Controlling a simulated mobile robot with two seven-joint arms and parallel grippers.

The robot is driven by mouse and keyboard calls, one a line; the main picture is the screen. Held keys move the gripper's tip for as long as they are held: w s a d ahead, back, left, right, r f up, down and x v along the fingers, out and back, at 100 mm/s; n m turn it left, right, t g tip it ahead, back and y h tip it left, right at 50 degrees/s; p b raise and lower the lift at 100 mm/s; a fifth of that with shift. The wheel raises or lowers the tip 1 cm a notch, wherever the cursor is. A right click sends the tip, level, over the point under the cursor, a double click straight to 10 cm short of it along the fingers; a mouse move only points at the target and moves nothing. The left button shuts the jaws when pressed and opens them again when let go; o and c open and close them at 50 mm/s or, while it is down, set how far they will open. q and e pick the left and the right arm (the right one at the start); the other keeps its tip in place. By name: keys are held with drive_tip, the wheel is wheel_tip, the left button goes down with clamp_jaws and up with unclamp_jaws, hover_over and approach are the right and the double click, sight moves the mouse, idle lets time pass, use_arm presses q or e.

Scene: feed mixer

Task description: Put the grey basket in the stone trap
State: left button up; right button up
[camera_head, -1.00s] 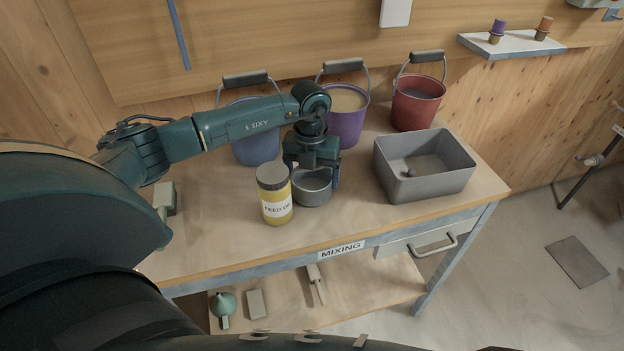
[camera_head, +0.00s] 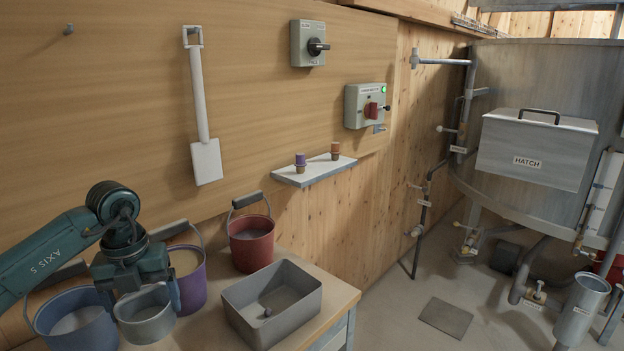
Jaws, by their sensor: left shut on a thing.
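The grey basket (camera_head: 146,322), a small round metal cup, is at the lower left of the head view. My left gripper (camera_head: 139,289) comes from the left and is shut on it, fingers at its sides. The basket overlaps the blue and purple buckets in the picture; I cannot tell whether it touches the table. An open grey upright cylinder (camera_head: 582,312) at the lower right, beside the pipes, looks like the stone trap; its inside bottom is hidden. My right gripper is not in view.
A grey bin (camera_head: 246,325) with a small dark lump stands on the table (camera_head: 335,296). Blue (camera_head: 78,335), purple (camera_head: 193,290) and red (camera_head: 251,250) buckets stand near it. A tank with a hatch (camera_head: 535,145) and pipes stand at right. Floor between is open, with a flat plate (camera_head: 446,317).

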use_arm(q)
wheel_tip(320, 180, up, 3)
drive_tip(key=shift+r+p, duration=0.1)
drive_tip(key=shift+p, duration=0.25)
drive_tip(key=shift+s+d+f+m+b, duration=0.1)
drive_tip(key=shift+d+f+m+b, duration=0.1)
drive_tip(key=shift+f+m, duration=0.15)
drive_tip(key=shift+s+d+f+m+b, duration=0.1)
drive_tip(key=shift+f+m+b, duration=0.15)
drive_tip(key=shift+f, duration=0.1)
drive_tip(key=m, duration=0.3)
drive_tip(key=d+f+m, duration=0.1)
drive_tip(key=shift+s+d+m, duration=0.1)
drive_tip(key=shift+s+m, duration=0.2)
drive_tip(key=shift+s, duration=0.05)
drive_tip(key=s+d+f+m+b, duration=0.1)
drive_tip(key=s+d+f+m, duration=0.2)
drive_tip(key=m, duration=1.4)
drive_tip(key=s+d+f+m+b, duration=0.1)
drive_tip(key=s+d+f+m, duration=0.2)
drive_tip(key=m, duration=1.4)
drive_tip(key=s+d, duration=0.3)
drive_tip(key=shift+s+d+f, duration=0.15)
drive_tip(key=shift+f, duration=0.05)
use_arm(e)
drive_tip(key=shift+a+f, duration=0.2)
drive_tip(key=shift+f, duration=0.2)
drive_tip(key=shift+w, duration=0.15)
